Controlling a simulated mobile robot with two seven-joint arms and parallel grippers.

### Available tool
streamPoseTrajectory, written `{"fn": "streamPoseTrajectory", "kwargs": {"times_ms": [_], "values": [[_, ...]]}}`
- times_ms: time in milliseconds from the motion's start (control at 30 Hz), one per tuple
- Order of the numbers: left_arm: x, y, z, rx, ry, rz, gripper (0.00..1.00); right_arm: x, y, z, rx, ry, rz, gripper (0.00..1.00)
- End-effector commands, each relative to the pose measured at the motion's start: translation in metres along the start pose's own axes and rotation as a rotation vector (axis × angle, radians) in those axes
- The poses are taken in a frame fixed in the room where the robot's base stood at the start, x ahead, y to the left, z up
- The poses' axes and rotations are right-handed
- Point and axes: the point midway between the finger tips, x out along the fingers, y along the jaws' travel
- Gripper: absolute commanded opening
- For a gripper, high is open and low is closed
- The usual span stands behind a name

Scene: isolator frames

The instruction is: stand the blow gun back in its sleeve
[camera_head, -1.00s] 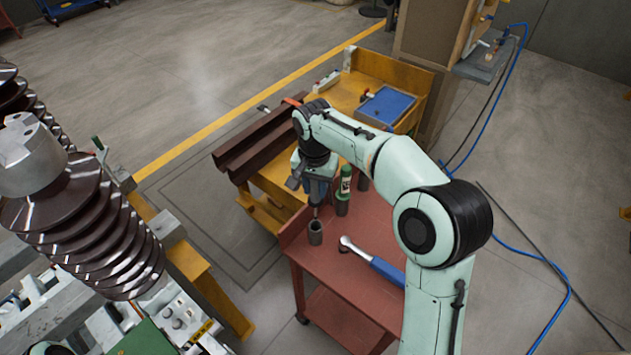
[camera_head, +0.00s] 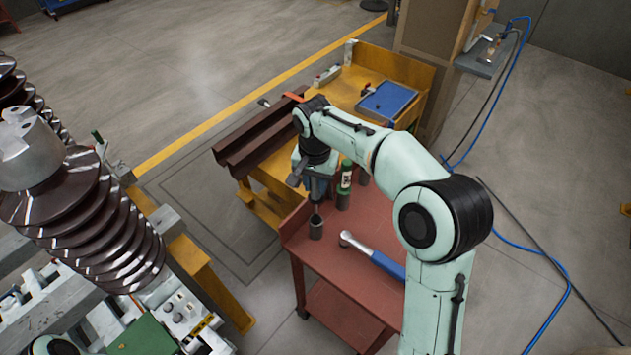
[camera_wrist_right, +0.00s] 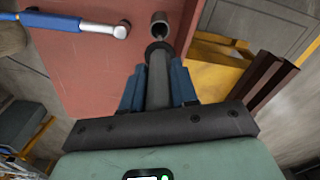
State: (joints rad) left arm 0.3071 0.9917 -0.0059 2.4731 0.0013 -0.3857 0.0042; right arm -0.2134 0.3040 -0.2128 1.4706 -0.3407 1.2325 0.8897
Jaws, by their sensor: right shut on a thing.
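My right gripper (camera_head: 317,184) is shut on the blow gun, pointing down above the red cart. In the right wrist view the blow gun (camera_wrist_right: 158,82) is a dark grey cylinder between my blue fingers (camera_wrist_right: 157,72), with a black collar at its far end and a thin nozzle beyond. The sleeve (camera_head: 316,230) is a small grey open-topped cylinder standing on the cart, and it also shows in the right wrist view (camera_wrist_right: 160,18). The nozzle is at the sleeve's mouth; how deep it reaches is hard to tell. My left gripper is out of view.
A yellow bench (camera_head: 355,85) with a blue tray (camera_head: 387,101) and brown rails (camera_head: 262,140) stands behind. The cart's front is clear.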

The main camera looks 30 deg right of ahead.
Motion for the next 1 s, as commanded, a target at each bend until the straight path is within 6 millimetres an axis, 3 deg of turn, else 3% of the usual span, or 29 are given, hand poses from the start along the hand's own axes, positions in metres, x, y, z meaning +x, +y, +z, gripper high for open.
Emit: {"fn": "streamPoseTrajectory", "kwargs": {"times_ms": [333,1000], "values": [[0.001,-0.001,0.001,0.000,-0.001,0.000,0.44,0.001,0.000,0.000,0.000,0.001,0.000,0.00],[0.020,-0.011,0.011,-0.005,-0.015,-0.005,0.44,0.035,0.000,0.002,0.000,0.000,0.000,0.00]]}}
